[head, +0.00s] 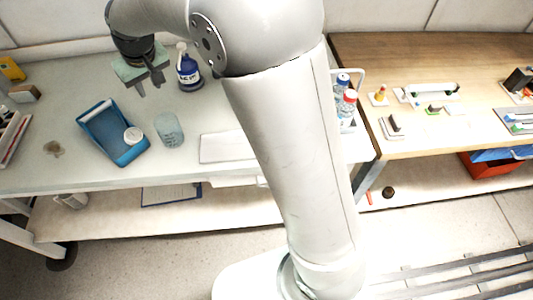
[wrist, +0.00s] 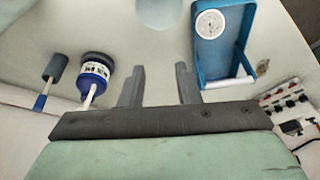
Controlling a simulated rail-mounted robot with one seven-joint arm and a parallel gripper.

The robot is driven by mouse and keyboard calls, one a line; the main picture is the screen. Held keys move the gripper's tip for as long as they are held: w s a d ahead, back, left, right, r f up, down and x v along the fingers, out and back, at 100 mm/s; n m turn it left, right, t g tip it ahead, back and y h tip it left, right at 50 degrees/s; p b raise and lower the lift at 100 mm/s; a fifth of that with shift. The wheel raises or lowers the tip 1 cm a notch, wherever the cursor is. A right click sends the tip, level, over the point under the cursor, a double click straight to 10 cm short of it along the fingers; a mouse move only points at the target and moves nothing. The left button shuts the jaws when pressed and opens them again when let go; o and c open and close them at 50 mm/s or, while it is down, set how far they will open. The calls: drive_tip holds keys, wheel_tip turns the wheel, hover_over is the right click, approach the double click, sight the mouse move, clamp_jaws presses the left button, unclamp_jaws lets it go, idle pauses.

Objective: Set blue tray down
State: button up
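The blue tray (head: 104,133) rests on the white bench in the head view, left of and in front of my gripper. A white bar crosses one end, and a round white-lidded item (head: 133,135) sits inside near the other end. In the wrist view the tray (wrist: 236,58) is at the upper right, with the round item (wrist: 210,24) inside it. My gripper (head: 150,86) is above the bench, apart from the tray. Its two fingers (wrist: 159,72) are spread with nothing between them.
A glass beaker (head: 169,130) stands right of the tray. A blue-and-white bottle (head: 189,68) stands right of my gripper. A flat white plate (head: 226,147) lies farther right. A rack (head: 12,136) is at the left edge.

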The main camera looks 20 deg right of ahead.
drive_tip(key=s+d+r+m, duration=0.1)
drive_tip(key=s+d+m, duration=0.1)
drive_tip(key=s+d, duration=1)
drive_tip(key=s+d+f+m+g, duration=0.1)
drive_tip(key=s+d+f, duration=0.1)
drive_tip(key=s+d, duration=0.3)
drive_tip(key=s+d+f+m+g+h, duration=0.1)
drive_tip(key=s+d, duration=0.4)
drive_tip(key=s, duration=0.8)
drive_tip(key=shift+d+f+m+g, duration=0.15)
drive_tip(key=shift+f+m+g, duration=0.2)
drive_tip(key=shift+f, duration=0.5)
